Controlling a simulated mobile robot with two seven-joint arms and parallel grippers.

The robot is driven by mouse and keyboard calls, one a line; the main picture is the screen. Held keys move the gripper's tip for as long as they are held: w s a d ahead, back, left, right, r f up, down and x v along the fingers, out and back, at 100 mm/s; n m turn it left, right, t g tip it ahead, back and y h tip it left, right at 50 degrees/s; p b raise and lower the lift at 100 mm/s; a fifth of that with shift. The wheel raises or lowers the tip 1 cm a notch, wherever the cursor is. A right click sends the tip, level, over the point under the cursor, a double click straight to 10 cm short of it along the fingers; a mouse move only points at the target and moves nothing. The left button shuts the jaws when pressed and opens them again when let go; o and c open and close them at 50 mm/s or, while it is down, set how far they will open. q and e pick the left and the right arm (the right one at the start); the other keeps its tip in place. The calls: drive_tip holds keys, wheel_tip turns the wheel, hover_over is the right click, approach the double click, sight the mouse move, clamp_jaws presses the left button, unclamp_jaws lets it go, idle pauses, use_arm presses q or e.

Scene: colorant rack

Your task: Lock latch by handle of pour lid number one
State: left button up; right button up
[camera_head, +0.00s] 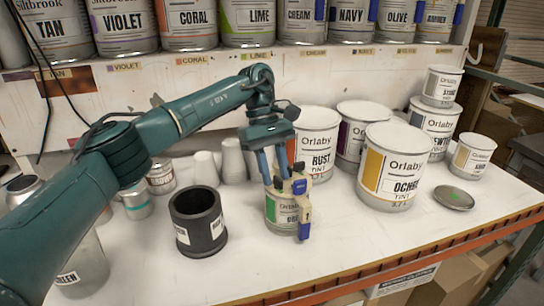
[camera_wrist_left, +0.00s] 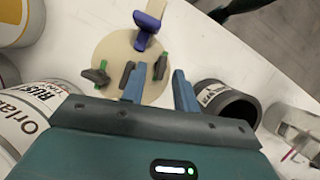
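A beige pour lid (camera_head: 297,180) sits on a small green-labelled can (camera_head: 275,212); the gripper covers part of it. In the left wrist view the lid (camera_wrist_left: 112,50) is a round disc with a blue-purple part (camera_wrist_left: 146,24) at its far edge. Dark latch pieces with green bits stand on it, one on the left (camera_wrist_left: 95,76) and one on the right (camera_wrist_left: 160,68). My left gripper (camera_wrist_left: 159,74) is open above the lid's near right side, its fingers astride the right latch piece in view; contact is unclear. My right gripper is out of view.
A dark open pot (camera_head: 198,222) stands left of the lidded can. Larger cans marked RUST (camera_head: 316,145) and OCHRE (camera_head: 392,165) stand behind and right. A loose metal lid (camera_head: 454,198) lies at the right. The front of the white bench (camera_head: 260,262) is clear.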

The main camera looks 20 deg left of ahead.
use_arm(q)
drive_tip(key=shift+w+a+r, duration=0.1)
drive_tip(key=shift+w+r, duration=0.05)
drive_tip(key=shift+r, duration=0.3)
drive_tip(key=p+v, duration=0.4)
drive_tip(key=v, duration=0.8)
drive_tip(key=shift+p, duration=0.3)
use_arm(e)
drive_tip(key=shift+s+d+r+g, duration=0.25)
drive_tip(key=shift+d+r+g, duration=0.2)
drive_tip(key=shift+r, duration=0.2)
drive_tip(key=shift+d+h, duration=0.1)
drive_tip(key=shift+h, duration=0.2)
